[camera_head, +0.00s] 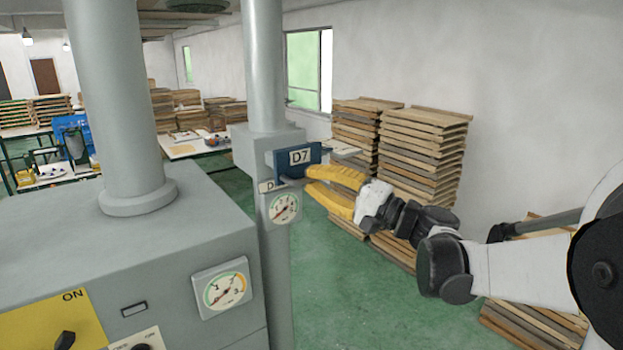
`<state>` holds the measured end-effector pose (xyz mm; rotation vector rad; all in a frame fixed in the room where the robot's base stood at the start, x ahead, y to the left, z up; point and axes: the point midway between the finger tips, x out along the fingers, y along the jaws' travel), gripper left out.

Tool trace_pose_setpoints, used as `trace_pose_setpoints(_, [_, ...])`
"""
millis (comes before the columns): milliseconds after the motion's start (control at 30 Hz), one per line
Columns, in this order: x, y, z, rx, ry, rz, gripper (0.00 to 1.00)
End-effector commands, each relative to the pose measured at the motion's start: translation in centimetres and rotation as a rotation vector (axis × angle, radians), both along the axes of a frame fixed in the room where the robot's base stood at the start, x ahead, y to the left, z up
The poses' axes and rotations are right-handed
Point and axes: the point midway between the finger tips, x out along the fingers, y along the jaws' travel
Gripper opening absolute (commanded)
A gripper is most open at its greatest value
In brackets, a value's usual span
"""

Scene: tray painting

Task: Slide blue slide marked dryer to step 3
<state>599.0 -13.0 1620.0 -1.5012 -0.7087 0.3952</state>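The blue slide (284,161) is a small dark blue plate with a white label reading "D7". It sits at the front of a grey box on a grey post, and I see no "dryer" wording on it. A small white tag (267,187) starting with "D" shows below it, partly hidden. My gripper (309,180) has yellow fingers that point left, with their tips just below and right of the slide's label. The fingers look parted, with a gap between them. Whether a tip touches the slide cannot be told.
A round gauge (285,208) is on the post below the slide. A grey machine cabinet (190,240) with a gauge, a yellow "ON" panel and a thick pipe fills the left front. Stacks of wooden trays (425,150) stand behind my arm. Green floor (350,300) is clear at centre front.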

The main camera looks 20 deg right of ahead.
Motion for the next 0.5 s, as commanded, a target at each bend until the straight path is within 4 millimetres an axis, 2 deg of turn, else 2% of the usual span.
trace_pose_setpoints(33, [0.00, 0.02, 0.03, 0.001, -0.001, 0.000, 0.25])
trace_pose_setpoints(67, [0.01, 0.01, 0.02, 0.001, -0.001, 0.000, 0.34])
trace_pose_setpoints(367, [-0.02, -0.04, 0.00, 0.000, 0.000, 0.000, 0.34])
trace_pose_setpoints(500, [-0.79, -0.88, -0.19, 0.001, 0.000, -0.003, 0.34])
